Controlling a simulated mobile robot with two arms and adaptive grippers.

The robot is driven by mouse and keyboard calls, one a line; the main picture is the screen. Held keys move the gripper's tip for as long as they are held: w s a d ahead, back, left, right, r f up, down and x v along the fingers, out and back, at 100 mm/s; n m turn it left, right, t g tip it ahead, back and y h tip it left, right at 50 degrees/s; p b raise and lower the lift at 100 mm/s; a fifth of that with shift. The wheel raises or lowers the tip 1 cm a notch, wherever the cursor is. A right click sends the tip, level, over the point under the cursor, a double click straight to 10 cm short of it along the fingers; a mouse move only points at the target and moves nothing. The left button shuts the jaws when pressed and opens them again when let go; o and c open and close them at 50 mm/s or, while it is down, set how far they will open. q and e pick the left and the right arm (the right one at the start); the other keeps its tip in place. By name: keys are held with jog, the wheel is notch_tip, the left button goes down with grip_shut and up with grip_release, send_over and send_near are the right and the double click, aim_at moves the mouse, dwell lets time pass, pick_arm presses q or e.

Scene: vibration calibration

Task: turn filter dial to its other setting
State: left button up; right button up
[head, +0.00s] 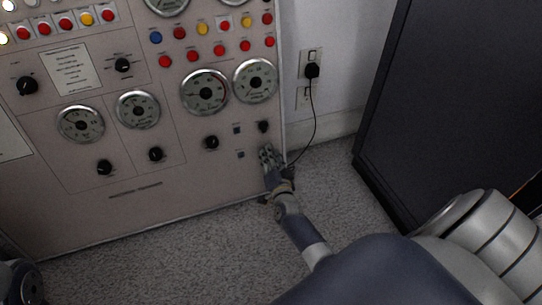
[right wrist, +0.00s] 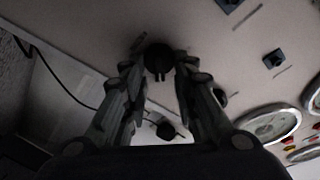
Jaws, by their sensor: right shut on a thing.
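My right gripper (head: 268,156) is at the lower right of the grey instrument panel (head: 210,185), with its fingers against the panel face. In the right wrist view, the right gripper (right wrist: 159,78) has its fingertips on either side of a round black dial (right wrist: 158,58), which I take as the filter dial, and is shut on it. In the head view the gripper hides this dial. Its marking and setting cannot be read. Another black knob (head: 263,126) sits just above the gripper, and shows beside a finger in the wrist view (right wrist: 220,97).
Two small dark switches (head: 236,129) sit left of the gripper. Gauges (head: 204,92), other knobs (head: 211,142) and coloured buttons fill the panel. A black cord hangs from a plug (head: 312,70) behind the gripper. A dark cabinet (head: 450,90) stands at right; carpet between is clear.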

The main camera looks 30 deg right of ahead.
jog(key=o, duration=0.9)
jog(key=shift+o, duration=0.2)
jog(key=v, duration=1.2)
jog(key=shift+r, duration=0.1)
